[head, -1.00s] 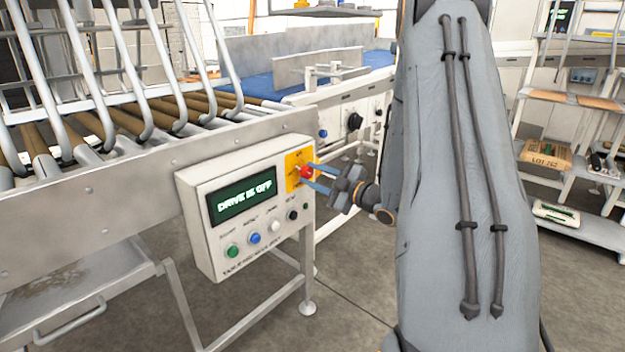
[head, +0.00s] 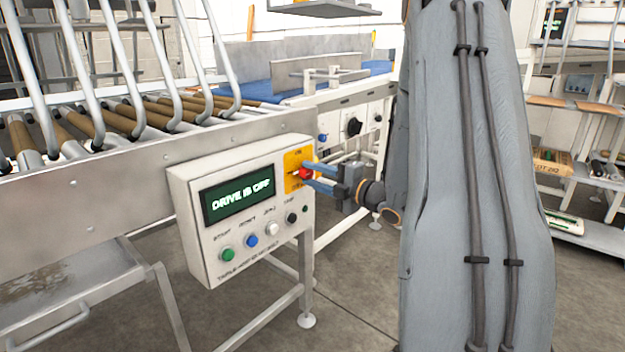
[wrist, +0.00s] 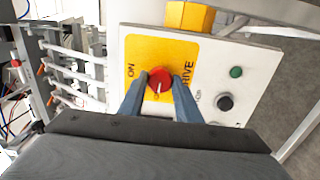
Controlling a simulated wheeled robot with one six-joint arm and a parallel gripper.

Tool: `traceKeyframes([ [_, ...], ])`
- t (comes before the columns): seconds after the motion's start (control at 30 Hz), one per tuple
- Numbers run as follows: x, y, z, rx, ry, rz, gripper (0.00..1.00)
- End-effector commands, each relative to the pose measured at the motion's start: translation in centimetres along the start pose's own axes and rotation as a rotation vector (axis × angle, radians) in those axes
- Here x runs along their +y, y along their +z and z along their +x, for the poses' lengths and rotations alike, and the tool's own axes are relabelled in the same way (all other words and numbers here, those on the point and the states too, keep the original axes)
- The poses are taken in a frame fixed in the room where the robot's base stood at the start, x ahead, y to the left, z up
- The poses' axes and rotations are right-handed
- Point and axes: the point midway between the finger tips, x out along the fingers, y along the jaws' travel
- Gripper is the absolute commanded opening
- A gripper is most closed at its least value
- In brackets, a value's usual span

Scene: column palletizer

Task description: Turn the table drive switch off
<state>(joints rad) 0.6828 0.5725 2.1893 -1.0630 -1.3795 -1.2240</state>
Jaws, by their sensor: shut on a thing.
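The table drive switch is a red rotary knob (head: 306,174) on a yellow plate (head: 293,161) at the upper right of a white control box (head: 184,215). The box's dark display (head: 238,194) reads "DRIVE IS OFF". My gripper (head: 313,174) reaches in from the right with its blue fingers on the knob. In the wrist view the red knob (wrist: 160,80) sits between the two fingertips, which are shut on it. A pale pointer line on the knob runs roughly up and down in that view. Part of the word "DRIVE" shows beside the knob.
Below the display are a green button (head: 227,254), a blue button (head: 252,241), a white button (head: 272,228) and a black button (head: 292,218). A roller conveyor (head: 110,175) runs behind the box. Shelves with a carton (head: 552,162) stand at the right. The floor between is open.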

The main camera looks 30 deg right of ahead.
Motion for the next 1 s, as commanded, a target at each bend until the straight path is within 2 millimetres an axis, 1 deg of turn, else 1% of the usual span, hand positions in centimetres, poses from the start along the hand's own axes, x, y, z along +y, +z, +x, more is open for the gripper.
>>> traceKeyframes([
  [0.2,-0.12,-0.05,-0.03,0.001,-0.002,-0.029,0.08],
  [0.57,-0.11,-0.05,-0.04,0.001,-0.002,-0.032,0.08],
  [0.6,-0.11,-0.05,-0.04,0.001,-0.002,-0.032,0.34],
  [0.7,-0.09,-0.03,-0.04,0.001,-0.002,-0.032,0.49],
  [1.0,-0.04,0.02,-0.14,0.0,-0.001,-0.032,0.49],
])
